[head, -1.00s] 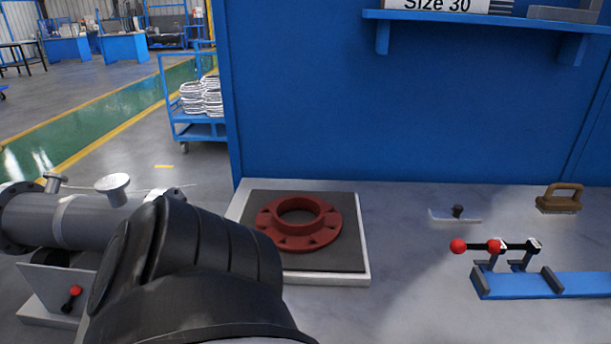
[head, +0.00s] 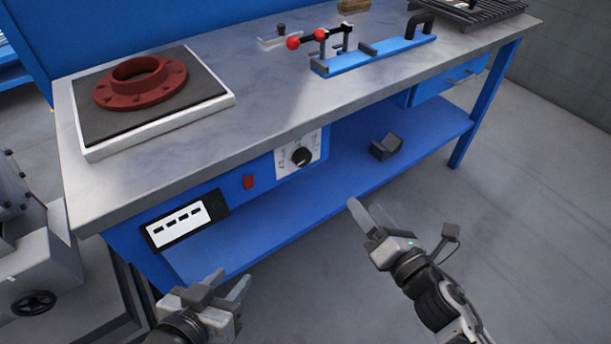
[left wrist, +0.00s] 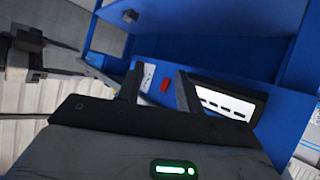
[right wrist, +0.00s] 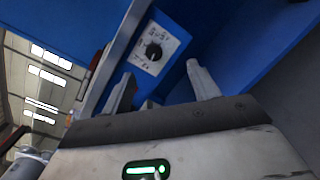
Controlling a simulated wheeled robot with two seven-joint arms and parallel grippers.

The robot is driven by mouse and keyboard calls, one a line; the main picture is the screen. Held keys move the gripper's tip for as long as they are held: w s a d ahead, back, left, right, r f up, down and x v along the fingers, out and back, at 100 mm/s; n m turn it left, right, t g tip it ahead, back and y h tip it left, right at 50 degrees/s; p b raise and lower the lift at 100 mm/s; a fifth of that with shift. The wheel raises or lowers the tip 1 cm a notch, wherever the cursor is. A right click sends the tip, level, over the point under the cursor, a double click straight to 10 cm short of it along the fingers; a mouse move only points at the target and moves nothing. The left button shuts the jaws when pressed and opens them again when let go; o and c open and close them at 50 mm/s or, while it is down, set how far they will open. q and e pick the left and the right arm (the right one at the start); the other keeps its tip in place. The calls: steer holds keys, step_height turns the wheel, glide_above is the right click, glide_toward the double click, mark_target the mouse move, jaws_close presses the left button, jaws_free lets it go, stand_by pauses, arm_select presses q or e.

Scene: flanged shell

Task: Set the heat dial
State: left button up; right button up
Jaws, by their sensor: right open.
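The heat dial (head: 301,156) is a black round knob on a white marked plate (head: 311,139), set in the blue front panel under the bench top. Its exact setting is too small to read. My right gripper (head: 368,206) is open and empty, apart from the dial, below and to the right of it in the head view. In the right wrist view the dial (right wrist: 153,51) shows beyond and between the spread fingertips (right wrist: 160,72). My left gripper (head: 230,278) is open and empty, below the white display panel (head: 178,224).
A red switch (head: 249,182) sits left of the dial. On the bench are a red flange (head: 140,85) on a dark-topped plate and a blue clamp fixture (head: 375,56). A grey V-shaped block (head: 386,147) rests on the lower shelf. Open air lies before the panel.

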steer(key=w+a+f+n+y+b, duration=0.1)
steer(key=a+n+y, duration=0.1)
steer(key=n, duration=0.5)
steer(key=n+g, duration=0.1)
steer(key=n, duration=0.1)
glide_toward(305, 160)
steer(key=shift+y, duration=0.3)
steer(key=x, duration=0.9)
steer(key=shift+d+f, duration=0.1)
steer(key=shift+d, duration=0.05)
steer(key=c, duration=1)
